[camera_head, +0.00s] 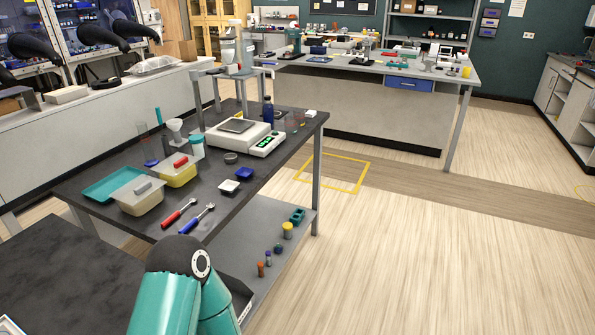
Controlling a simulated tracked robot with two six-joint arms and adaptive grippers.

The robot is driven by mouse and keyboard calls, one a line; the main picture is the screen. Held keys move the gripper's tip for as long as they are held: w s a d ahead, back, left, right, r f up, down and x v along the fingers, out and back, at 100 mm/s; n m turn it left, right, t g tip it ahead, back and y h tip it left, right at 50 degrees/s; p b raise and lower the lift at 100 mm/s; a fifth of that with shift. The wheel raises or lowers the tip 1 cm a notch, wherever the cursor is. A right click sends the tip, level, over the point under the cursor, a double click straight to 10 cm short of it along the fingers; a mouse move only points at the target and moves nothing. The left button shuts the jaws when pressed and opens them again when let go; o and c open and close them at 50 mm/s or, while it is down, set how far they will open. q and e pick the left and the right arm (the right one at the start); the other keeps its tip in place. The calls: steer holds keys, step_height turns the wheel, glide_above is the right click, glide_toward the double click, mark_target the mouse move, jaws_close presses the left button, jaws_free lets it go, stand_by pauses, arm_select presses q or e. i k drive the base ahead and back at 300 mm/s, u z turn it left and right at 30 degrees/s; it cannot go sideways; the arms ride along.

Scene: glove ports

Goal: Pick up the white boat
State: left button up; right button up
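The white boat (229,187) is a small, shallow square dish on the dark bench top, near its right edge. A blue boat (244,174) of similar shape sits just behind it to the right. One of my arms shows as teal links with a dark joint at the bottom, in front of the bench. Its gripper is not visible. My other gripper is not in view either.
On the dark bench (110,185) stand a balance (262,140), a yellow tub (178,170), a teal tray (103,188) and a blue bottle (268,112). Red and blue tools (178,213) lie in front of the white boat. Floor (430,240) at right is clear.

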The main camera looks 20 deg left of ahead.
mark_target(229, 186)
steer(key=i, duration=1.05)
steer(key=u, duration=0.6)
steer(key=i, duration=0.5)
steer(key=u, duration=0.45)
steer(key=k, duration=0.9)
steer(key=u, duration=0.2)
steer(key=i, duration=0.9)
steer(key=z, duration=0.1)
